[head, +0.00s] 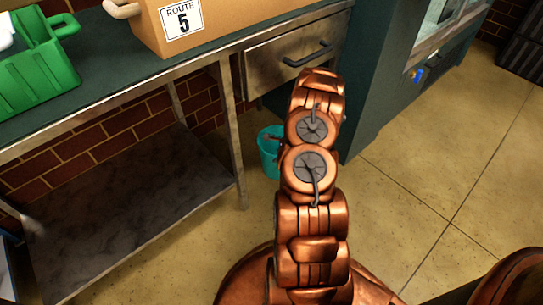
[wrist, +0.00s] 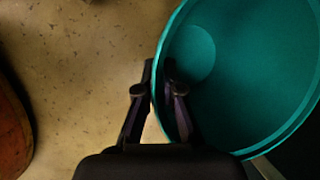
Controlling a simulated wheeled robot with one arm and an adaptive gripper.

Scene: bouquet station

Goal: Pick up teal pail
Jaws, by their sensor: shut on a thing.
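The teal pail (head: 267,152) shows in the head view beside the table leg, low near the floor, partly hidden behind my copper arm. In the wrist view I look down into the open pail (wrist: 262,70), which fills the right side and looks empty. My gripper (wrist: 160,78) is shut on the pail's left rim, with one dark finger outside the wall and one inside. I cannot tell whether the pail touches the floor.
A steel table (head: 120,92) with a lower shelf (head: 130,210) stands at left. On it are a green crate (head: 40,75) and a "ROUTE 5" box (head: 225,22). The floor (head: 450,175) at right is clear.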

